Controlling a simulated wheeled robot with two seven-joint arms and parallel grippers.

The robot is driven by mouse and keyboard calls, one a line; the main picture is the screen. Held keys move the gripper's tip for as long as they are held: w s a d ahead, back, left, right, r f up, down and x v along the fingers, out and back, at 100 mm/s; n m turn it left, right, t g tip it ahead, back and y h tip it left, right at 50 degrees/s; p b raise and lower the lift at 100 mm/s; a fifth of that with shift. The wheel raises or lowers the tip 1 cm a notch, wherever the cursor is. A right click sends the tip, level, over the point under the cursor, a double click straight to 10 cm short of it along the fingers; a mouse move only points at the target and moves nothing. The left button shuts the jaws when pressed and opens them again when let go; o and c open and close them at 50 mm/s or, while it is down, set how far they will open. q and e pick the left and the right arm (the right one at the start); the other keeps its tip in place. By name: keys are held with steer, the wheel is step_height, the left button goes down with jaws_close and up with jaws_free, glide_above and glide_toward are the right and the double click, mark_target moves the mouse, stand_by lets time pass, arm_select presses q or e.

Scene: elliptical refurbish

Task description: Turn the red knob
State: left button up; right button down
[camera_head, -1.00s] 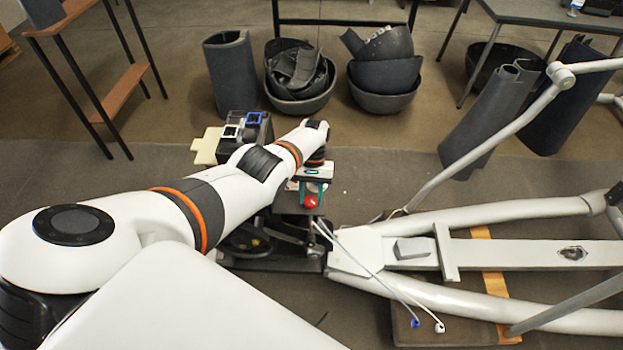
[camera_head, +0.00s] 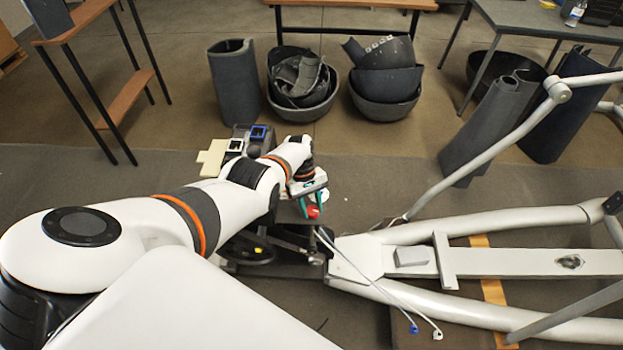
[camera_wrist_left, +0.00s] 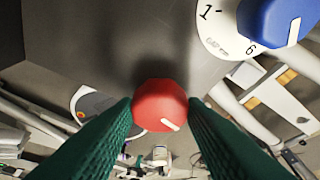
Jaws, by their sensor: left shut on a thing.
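The red knob (camera_wrist_left: 159,106) with a white pointer line sits between the two green fingers of my left gripper (camera_wrist_left: 160,118) in the left wrist view. The fingers press on its left and right sides. The white line points down and to the right. In the head view the red knob (camera_head: 312,211) is a small red spot just below my left gripper (camera_head: 308,203), on the dark machine. My left wrist hides most of the area around it. My right gripper is not in view.
A blue knob (camera_wrist_left: 272,20) on a white numbered dial is close by at the upper right in the wrist view. The grey elliptical frame (camera_head: 480,262) extends to the right. Stacked dark bowls (camera_head: 298,82) stand on the floor behind.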

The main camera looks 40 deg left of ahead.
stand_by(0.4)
arm_select(q)
steer(key=o, duration=1)
steer(key=p+v, duration=0.4)
steer(key=v, duration=0.8)
